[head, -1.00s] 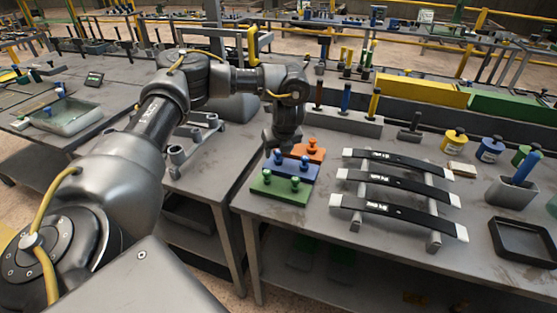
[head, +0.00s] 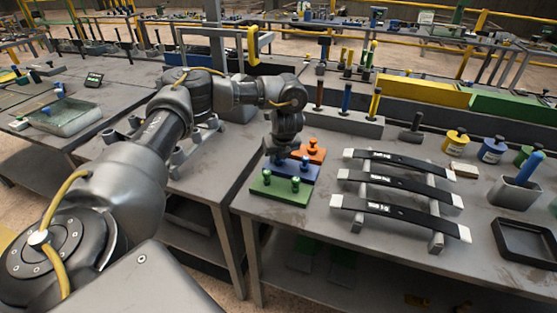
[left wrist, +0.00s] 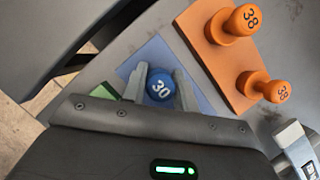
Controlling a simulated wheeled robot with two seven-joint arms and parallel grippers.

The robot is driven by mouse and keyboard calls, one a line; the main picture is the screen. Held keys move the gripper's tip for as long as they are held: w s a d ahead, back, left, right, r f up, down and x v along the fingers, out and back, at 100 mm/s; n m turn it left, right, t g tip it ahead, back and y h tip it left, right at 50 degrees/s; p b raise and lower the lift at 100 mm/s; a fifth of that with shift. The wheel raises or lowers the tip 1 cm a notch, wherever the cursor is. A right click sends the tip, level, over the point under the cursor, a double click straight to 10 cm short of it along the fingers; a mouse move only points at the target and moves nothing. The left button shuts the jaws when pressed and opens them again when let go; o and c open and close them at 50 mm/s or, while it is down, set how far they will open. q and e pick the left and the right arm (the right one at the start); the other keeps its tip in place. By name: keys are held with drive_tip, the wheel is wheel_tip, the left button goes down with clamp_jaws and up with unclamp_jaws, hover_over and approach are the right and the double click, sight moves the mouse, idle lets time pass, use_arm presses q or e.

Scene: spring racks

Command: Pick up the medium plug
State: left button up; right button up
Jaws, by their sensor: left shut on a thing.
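A blue plug marked 30 (left wrist: 160,87), the middle size by its place and number, sits at the blue block (left wrist: 214,101). My left gripper (left wrist: 161,76) is shut on it, one finger on each side. In the head view my left gripper (head: 284,151) reaches down over the blue block (head: 299,172) and hides the held plug. A second blue plug (head: 305,163) stands at the block's right. I cannot tell whether the held plug is lifted. My right gripper is in neither view.
An orange block (left wrist: 200,40) with two orange plugs marked 38 lies close to the right of the fingers. A rack with black strips (head: 395,185) stands to the right.

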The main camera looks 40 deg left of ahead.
use_arm(q)
drive_tip(key=shift+r, duration=0.15)
drive_tip(key=shift+r, duration=0.25)
drive_tip(key=r, duration=0.2)
drive_tip(key=r+p, duration=0.1)
drive_tip(key=r, duration=0.1)
drive_tip(key=shift+s+d, duration=0.15)
drive_tip(key=shift+s, duration=0.25)
drive_tip(key=s+d+r, duration=0.3)
drive_tip(key=s+r, duration=0.5)
drive_tip(key=s, duration=0.5)
drive_tip(key=d+r+n+g+h, duration=0.1)
drive_tip(key=d+r+n+g, duration=0.1)
drive_tip(key=d+n, duration=0.8)
drive_tip(key=w+d+r+n+g+h, duration=0.1)
drive_tip(key=d+n+g, duration=0.3)
drive_tip(key=d+n, duration=0.6)
drive_tip(key=shift+d+r+n+g+p, duration=0.3)
drive_tip(key=shift+r+n+g, duration=0.15)
drive_tip(key=shift+r, duration=0.3)
